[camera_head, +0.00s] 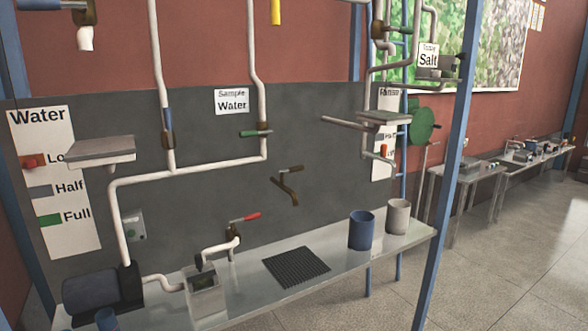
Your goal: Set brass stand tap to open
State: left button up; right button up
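A brown, brass-looking tap (287,188) shows in front of the grey wall panel, above the workbench. It has a short lever at its top right and a spout slanting down. A second tap with a red lever (246,217) stands on a white pipe at the bench. Its brown body (233,232) is partly visible, and the lever points right. I cannot tell from their looks which one is the brass stand tap, nor whether either is open or shut. Neither of my grippers is in view.
The metal bench (335,266) carries a black ribbed mat (296,267), a blue cup (361,230), a pale cup (397,217) and a dark motor (95,294). White pipes run above. A blue post (448,165) stands at the right front. Floor is clear at right.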

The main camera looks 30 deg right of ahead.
aim_at(299, 168)
jog(key=i+l+z, duration=0.2)
jog(key=z, duration=0.3)
jog(key=i+l+z, duration=0.2)
jog(key=z, duration=0.3)
